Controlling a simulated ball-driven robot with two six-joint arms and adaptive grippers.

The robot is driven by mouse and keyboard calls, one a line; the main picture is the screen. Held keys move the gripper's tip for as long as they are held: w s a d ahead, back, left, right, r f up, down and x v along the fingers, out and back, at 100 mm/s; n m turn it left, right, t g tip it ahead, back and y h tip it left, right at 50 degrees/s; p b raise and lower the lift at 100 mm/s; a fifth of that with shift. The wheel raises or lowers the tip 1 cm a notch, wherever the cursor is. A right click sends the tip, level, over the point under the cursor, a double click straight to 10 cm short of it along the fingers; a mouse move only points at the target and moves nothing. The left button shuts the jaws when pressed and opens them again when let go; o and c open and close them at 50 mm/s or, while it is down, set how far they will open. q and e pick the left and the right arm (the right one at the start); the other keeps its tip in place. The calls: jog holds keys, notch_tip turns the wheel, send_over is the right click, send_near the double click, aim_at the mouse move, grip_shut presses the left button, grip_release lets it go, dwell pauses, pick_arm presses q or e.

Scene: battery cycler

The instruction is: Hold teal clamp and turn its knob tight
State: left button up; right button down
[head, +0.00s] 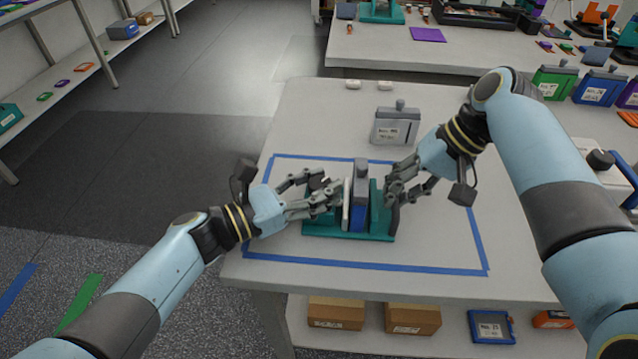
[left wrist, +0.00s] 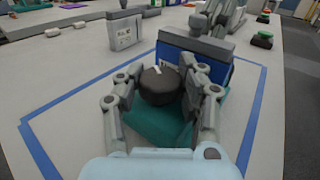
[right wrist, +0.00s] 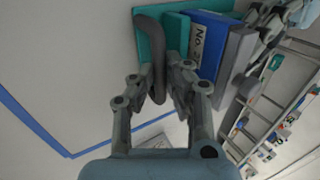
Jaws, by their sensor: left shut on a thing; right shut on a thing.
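The teal clamp (head: 320,229) stands on the table inside the blue tape outline, with a blue labelled module (head: 358,216) upright in it. A pale plate (head: 346,205) stands at the module's left side. My left gripper (head: 326,197) reaches in from the left. In the left wrist view its fingers are shut around the sides of the dark round knob (left wrist: 160,86), which has a white mark on top. My right gripper (head: 394,189) is on the clamp's right side. In the right wrist view it is shut on the clamp's dark curved handle (right wrist: 152,45), beside the teal upright (right wrist: 177,32).
A grey module (head: 396,127) stands behind the tape outline (head: 420,268). Two small white pieces (head: 368,84) lie at the table's back. Green and blue modules (head: 554,83) stand at the right. The table is clear in front of the clamp.

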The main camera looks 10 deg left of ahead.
pick_arm(q)
jog(key=shift+m+g+h, duration=0.3)
jog(key=shift+g, duration=0.1)
jog(key=shift+w+a+f+m+g+h, duration=0.1)
jog(key=shift+m+g+h, duration=0.7)
jog(key=shift+m+g, duration=0.5)
jog(key=shift+f+m+g, duration=0.1)
jog(key=shift+m+g, duration=0.3)
jog(key=shift+g, duration=0.7)
jog(key=shift+a+h, duration=0.1)
jog(key=shift+h, duration=0.2)
jog(key=shift+f+m+g, duration=0.2)
jog(key=shift+m+g, duration=0.1)
jog(key=shift+g, duration=0.1)
jog(key=o, duration=1.2)
jog(key=v, duration=1.1)
jog(key=shift+a+r, duration=0.1)
jog(key=shift+a, duration=0.3)
